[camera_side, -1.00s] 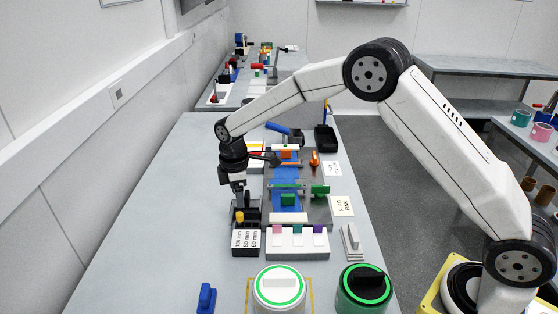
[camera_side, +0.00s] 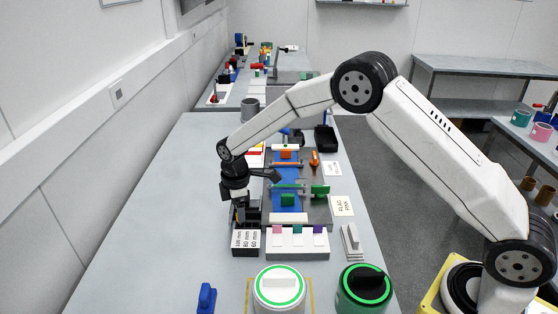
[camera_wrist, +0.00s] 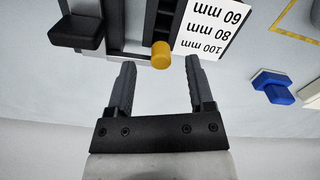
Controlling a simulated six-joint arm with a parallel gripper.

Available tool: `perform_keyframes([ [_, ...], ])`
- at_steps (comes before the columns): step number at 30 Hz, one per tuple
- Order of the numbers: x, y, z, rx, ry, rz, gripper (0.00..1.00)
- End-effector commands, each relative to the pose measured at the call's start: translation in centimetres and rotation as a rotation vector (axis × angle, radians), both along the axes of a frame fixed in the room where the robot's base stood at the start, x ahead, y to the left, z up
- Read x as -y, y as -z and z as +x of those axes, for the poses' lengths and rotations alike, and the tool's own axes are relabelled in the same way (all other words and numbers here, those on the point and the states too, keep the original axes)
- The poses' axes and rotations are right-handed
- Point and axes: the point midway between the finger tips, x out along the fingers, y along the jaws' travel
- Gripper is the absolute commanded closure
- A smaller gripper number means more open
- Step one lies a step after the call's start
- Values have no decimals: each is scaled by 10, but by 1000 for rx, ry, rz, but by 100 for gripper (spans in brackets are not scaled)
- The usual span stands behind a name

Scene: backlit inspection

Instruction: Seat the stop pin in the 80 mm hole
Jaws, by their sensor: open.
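The yellow stop pin (camera_wrist: 161,55) stands at the black holder (camera_wrist: 165,18), in line with the 100 mm row of the label card. My gripper (camera_wrist: 160,62) is open, with one finger on each side of the pin and a gap to both. In the side view my gripper (camera_side: 240,212) is down at the holder and largely covers the pin. The white label card (camera_side: 246,240) reads 100, 80 and 60 mm from left to right. The 80 mm hole cannot be made out clearly, and the pin's lower end is hidden.
A white block with pink, teal and purple marks (camera_side: 297,244) stands right of the card. A white round container (camera_side: 279,292) and a green one (camera_side: 363,292) stand in front. A blue piece (camera_side: 206,298) lies front left. The table's left side is clear.

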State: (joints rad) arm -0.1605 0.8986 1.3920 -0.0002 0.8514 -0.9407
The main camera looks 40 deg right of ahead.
Motion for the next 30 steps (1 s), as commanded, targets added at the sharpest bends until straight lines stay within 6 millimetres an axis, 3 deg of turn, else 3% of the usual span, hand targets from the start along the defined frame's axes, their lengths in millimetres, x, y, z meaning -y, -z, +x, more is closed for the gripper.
perform_keyframes([
  [9, -1, 30, -1, 1, 0, 0, 32],
  [25, -1, 31, 0, 2, 0, 0, 32],
  [30, -1, 31, 0, 2, 0, 0, 86],
])
